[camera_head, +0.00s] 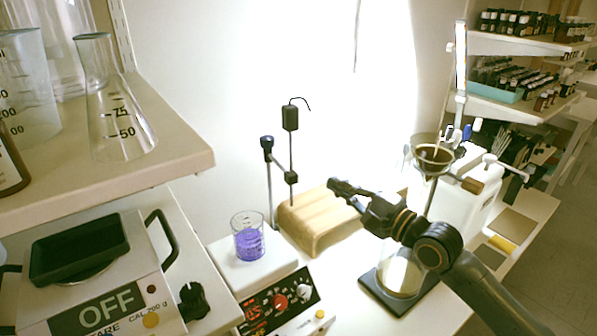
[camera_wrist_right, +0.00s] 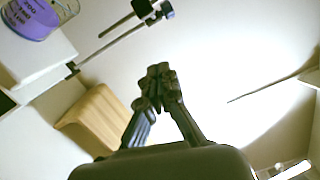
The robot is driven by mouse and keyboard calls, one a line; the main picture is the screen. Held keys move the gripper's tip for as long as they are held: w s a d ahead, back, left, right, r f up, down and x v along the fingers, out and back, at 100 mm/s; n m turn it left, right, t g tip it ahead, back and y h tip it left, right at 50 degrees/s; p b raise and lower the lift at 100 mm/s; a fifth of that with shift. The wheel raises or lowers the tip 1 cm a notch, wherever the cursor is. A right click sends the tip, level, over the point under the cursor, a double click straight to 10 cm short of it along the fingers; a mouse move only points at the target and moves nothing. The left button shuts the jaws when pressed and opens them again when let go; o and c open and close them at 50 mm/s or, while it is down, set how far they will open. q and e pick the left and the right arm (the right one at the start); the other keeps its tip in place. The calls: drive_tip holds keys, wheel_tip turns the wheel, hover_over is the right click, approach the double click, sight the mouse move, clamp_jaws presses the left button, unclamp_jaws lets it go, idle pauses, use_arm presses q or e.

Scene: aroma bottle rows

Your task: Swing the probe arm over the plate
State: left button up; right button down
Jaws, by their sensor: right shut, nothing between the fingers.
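The white hot plate (camera_head: 227,268) shows OFF-centre left of the middle in the head view, with a red display and knobs. A beaker of purple liquid (camera_head: 249,241) stands on it; the beaker also shows in the right wrist view (camera_wrist_right: 35,18). The probe arm (camera_head: 279,166) runs from a post behind the plate to a thin upright probe with a black head (camera_head: 290,118). The probe hangs right of the plate, by the wooden block. My right gripper (camera_head: 335,187) is shut and empty, right of the probe and apart from it. My left gripper is not in view.
A wooden block (camera_head: 318,217) stands right of the plate. A funnel (camera_head: 433,155) on a stand is behind my right arm. A balance (camera_head: 105,280) is at left, below a shelf (camera_head: 120,175) with glassware. Air between probe and right gripper is clear.

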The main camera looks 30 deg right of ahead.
drive_tip(key=w+a+r+p, duration=0.1)
drive_tip(key=w+a+p, duration=0.1)
drive_tip(key=w+a, duration=0.4)
drive_tip(key=shift+w+p, duration=0.4)
drive_tip(key=shift+w, duration=0.3)
